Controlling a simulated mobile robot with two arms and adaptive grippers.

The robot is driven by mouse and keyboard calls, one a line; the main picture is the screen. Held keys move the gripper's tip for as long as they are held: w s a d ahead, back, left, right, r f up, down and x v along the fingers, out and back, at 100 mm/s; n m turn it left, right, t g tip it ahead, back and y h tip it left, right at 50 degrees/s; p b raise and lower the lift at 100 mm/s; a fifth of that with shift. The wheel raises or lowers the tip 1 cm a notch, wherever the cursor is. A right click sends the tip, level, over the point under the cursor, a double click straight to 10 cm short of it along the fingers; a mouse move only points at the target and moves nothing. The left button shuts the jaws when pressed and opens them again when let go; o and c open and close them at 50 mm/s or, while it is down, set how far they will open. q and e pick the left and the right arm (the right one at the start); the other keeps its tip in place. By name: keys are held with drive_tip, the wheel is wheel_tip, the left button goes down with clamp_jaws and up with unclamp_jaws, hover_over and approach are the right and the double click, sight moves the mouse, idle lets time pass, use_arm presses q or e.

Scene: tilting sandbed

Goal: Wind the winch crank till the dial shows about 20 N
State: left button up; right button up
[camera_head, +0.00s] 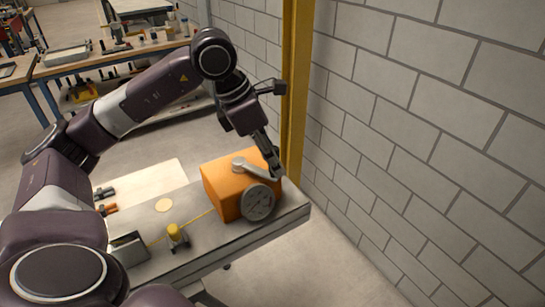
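The winch is an orange box (222,192) near the right end of the grey bench top. Its grey crank (257,171) lies across the top, with its outer end toward the right. The round grey dial (257,202) is on the front of the box; its needle is too small to read. My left gripper (274,168) points down at the outer end of the crank. Its fingers look close together there, but I cannot tell whether they are closed on the handle. My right gripper is not in view.
A yellow cord (200,215) runs from the box toward a yellow-topped post (175,233). A small grey block (129,248) stands left of it. A yellow column (296,80) and block wall (430,130) stand close on the right. Workbenches (110,55) are behind.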

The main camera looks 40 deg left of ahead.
use_arm(q)
drive_tip(key=v, duration=1.2)
drive_tip(key=shift+s+d+f, duration=0.1)
drive_tip(key=shift+s, duration=0.05)
